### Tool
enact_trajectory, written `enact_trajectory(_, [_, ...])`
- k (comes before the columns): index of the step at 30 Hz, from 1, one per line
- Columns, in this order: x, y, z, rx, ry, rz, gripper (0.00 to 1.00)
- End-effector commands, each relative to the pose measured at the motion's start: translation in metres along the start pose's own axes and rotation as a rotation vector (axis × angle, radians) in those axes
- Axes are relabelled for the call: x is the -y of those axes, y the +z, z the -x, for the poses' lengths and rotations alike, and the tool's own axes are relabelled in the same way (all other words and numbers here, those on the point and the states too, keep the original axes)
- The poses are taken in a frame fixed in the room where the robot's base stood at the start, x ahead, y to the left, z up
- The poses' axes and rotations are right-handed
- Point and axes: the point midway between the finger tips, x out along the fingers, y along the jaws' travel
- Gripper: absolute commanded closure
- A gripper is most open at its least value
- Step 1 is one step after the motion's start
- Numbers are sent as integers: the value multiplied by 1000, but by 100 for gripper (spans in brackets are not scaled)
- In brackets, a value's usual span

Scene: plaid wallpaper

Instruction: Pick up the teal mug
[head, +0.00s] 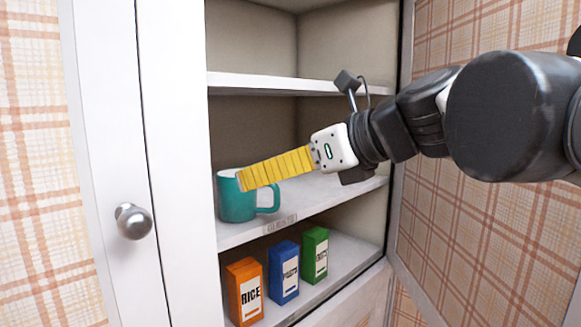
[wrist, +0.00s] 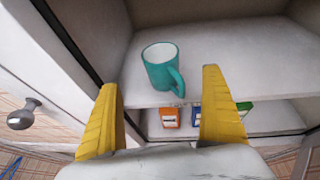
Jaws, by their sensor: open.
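The teal mug (head: 236,205) stands upright on the middle shelf of the cabinet, at its left side, with its handle toward the right. It has a white inside. My gripper (head: 240,180) has yellow fingers and reaches in from the right, its tips overlapping the mug's upper part in the head view. In the wrist view the mug (wrist: 160,66) lies ahead, beyond and between the open fingers (wrist: 160,85), with its handle nearer the right finger. Nothing is between the fingers, and the mug appears apart from them.
The middle shelf (head: 318,198) is otherwise bare. A shelf above (head: 270,84) limits height. Below stand an orange rice box (head: 244,290), a blue box (head: 284,270) and a green box (head: 315,254). The cabinet's left door has a round knob (head: 133,221).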

Motion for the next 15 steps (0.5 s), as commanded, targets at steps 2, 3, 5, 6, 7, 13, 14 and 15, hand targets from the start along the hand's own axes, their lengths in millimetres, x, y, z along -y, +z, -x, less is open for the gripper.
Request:
enact_trajectory(2, [-1, 9, -4, 7, 6, -25, 5])
enact_trajectory(3, [-1, 10, -10, 8, 8, -30, 5])
enact_trajectory(5, [-1, 9, -21, 8, 8, -30, 5])
enact_trajectory(6, [-2, 9, -28, 9, 8, -30, 5])
enact_trajectory(7, [-2, 8, -33, 9, 8, -30, 5])
enact_trajectory(13, [-1, 8, -55, 8, 5, -29, 5])
enact_trajectory(14, [0, 8, -57, 7, 5, -29, 5])
enact_trajectory(15, [0, 8, -60, 7, 5, -29, 5])
